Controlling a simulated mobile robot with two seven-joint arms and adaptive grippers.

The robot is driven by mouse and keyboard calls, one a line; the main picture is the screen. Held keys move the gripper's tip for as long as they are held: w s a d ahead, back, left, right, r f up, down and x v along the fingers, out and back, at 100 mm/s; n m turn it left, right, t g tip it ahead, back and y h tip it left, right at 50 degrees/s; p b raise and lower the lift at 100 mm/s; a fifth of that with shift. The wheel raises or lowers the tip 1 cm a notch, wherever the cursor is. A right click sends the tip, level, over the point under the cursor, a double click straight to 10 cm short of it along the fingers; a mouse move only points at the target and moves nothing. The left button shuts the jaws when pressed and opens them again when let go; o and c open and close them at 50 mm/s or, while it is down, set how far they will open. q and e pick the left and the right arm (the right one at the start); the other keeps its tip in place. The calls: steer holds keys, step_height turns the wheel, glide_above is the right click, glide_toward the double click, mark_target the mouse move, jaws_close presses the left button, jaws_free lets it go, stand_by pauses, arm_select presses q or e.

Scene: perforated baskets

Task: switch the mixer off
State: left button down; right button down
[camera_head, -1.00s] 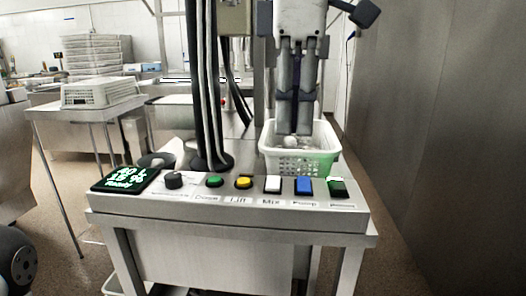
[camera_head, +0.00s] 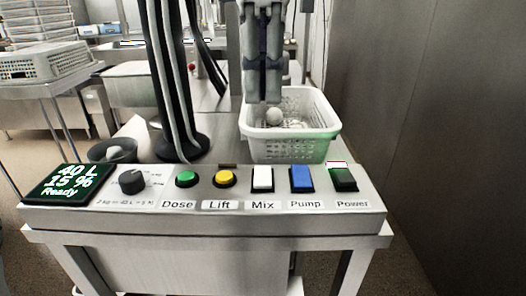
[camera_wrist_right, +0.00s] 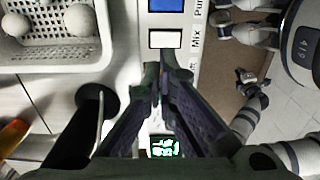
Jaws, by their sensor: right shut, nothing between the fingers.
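The control panel (camera_head: 300,217) runs across the front of the metal stand. The white Mix switch (camera_head: 263,179) sits between the yellow Lift button (camera_head: 225,179) and the blue Pump switch (camera_head: 302,179). The Mix switch also shows in the right wrist view (camera_wrist_right: 165,39), just beyond my fingertips. My right gripper (camera_head: 262,101) points down with its fingers together and empty. In the head view it overlaps the basket behind the panel, apart from the switch. It also shows in the right wrist view (camera_wrist_right: 158,74).
A white perforated basket (camera_head: 290,150) holding pale balls stands behind the panel. The display (camera_head: 62,184) reads 40 L, 15 %, Ready.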

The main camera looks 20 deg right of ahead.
mark_target(263, 171)
step_height(263, 171, down, 11)
steer(key=shift+r, duration=0.2)
arm_select(q)
steer(key=shift+w+r, duration=0.25)
steer(key=shift+w, duration=0.1)
